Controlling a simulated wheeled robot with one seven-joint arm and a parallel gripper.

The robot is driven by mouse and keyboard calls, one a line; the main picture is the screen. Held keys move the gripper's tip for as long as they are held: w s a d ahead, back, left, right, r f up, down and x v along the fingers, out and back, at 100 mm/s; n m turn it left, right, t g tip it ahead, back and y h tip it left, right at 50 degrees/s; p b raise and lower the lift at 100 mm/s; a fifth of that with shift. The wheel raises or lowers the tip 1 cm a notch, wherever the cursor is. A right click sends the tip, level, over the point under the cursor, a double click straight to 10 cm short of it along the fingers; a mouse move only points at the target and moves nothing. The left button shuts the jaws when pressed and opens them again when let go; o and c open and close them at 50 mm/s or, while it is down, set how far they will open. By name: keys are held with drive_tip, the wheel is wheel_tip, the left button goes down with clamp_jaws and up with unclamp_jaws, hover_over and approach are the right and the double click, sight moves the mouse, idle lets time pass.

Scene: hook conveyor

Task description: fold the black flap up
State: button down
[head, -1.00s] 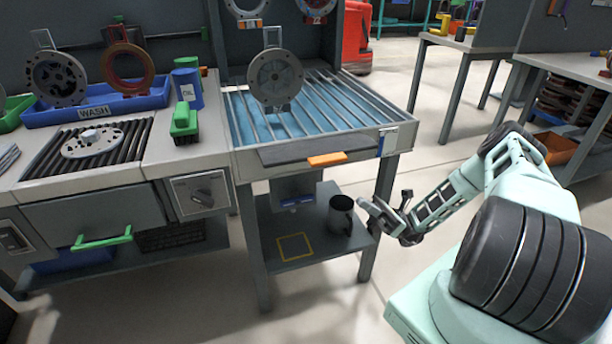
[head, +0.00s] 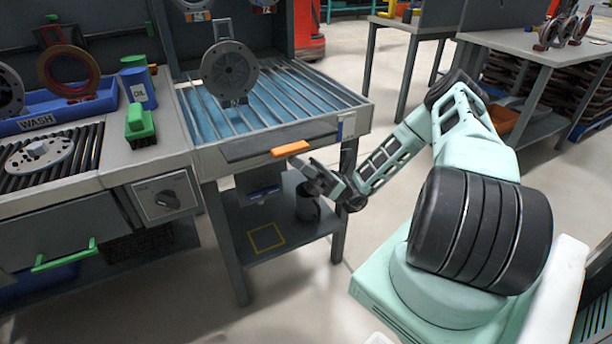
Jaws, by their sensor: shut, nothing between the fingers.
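The black flap (head: 250,144) is a dark, flat strip along the front edge of the drain table. It lies below the level of the slatted top, and an orange tab (head: 291,148) sits on its outer edge. My gripper (head: 296,163) is shut and empty, just below the tab's right end. I cannot tell whether its tips touch the flap or the tab. The flap's underside is hidden.
The slatted table (head: 350,98) has a metal disc (head: 230,72) standing on it. Below, a shelf (head: 240,225) holds a dark mug (head: 307,203), partly behind my arm. A counter with a green brush (head: 139,125) and blue bottle (head: 140,90) is at left.

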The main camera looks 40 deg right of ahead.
drive_tip(key=shift+r, duration=0.5)
